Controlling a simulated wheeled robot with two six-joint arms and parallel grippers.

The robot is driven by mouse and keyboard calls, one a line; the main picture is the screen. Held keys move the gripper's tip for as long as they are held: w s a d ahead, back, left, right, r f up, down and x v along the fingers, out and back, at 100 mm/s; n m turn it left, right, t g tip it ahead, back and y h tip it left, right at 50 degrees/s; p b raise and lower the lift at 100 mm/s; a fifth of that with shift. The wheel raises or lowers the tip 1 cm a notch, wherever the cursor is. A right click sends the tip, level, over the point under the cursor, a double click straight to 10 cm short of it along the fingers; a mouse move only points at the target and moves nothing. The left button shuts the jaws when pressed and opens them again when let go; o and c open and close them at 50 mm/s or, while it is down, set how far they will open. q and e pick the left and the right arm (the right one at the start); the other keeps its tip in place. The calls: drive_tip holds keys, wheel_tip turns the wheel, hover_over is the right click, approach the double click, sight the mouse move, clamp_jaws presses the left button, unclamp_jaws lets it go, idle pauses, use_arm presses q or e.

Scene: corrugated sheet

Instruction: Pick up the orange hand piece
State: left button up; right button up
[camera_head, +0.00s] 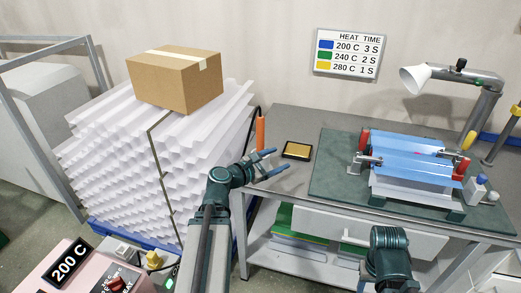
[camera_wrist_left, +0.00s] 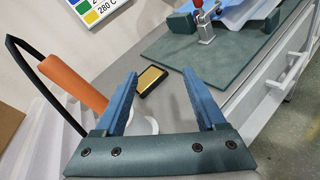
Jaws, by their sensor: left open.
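The orange hand piece (camera_head: 260,133) stands upright at the left end of the grey workbench, with a black cable at its top. It also shows in the left wrist view (camera_wrist_left: 72,82), tilted, to the left of the fingers. My left gripper (camera_head: 270,163) is open and empty, just in front of and slightly right of the hand piece; in the wrist view its blue fingers (camera_wrist_left: 165,98) are apart with bare bench between them. The hand piece is outside the jaws. My right arm shows at the lower right of the head view, but its fingers cannot be made out.
A small yellow-and-black pad (camera_head: 297,150) lies right of the left gripper. A green mat (camera_head: 335,170) holds a clamped blue sheet (camera_head: 410,150). A stack of white corrugated sheets (camera_head: 110,160) with a cardboard box (camera_head: 172,85) stands close on the left.

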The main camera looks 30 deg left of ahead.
sight(259, 133)
use_arm(q)
drive_tip(key=s+a+r+n+t+y+b, duration=0.1)
drive_tip(key=a+n+y, duration=0.1)
drive_tip(key=a+n, duration=0.25)
drive_tip(key=s+a+r+n+t+y, duration=0.2)
drive_tip(key=a+n, duration=0.1)
drive_tip(key=a, duration=0.3)
drive_tip(key=w, duration=0.9)
drive_tip(key=shift+w+f, duration=0.1)
drive_tip(key=shift+f, duration=0.15)
drive_tip(key=shift+w+a+f, duration=0.1)
drive_tip(key=shift+w+f, duration=0.05)
drive_tip(key=shift+w, duration=2.5)
clamp_jaws()
